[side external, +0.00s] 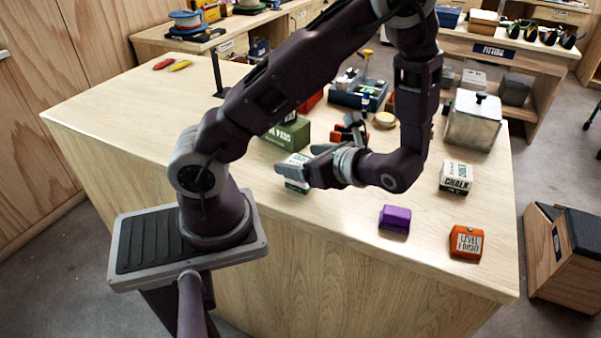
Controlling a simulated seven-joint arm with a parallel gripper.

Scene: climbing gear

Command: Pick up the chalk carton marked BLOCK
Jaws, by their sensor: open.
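A white and green carton (296,159) stands on the workbench at my gripper. A finger crosses in front of it and hides its middle, so its marking cannot be read. A second white and green carton (456,177) stands farther right; its face reads CHALK, and the smaller print is too small to read. I cannot tell which carton is marked BLOCK. My gripper (299,160) is open, with its fingers pointing left at the first carton. Whether the carton is between the fingers or just beyond them is unclear.
A green box (287,134) stands just behind the first carton. A purple block (395,219) and an orange block (466,242) lie near the front edge. A metal canister (473,122) and a blue tray (358,96) stand farther back. The bench's left part is mostly clear.

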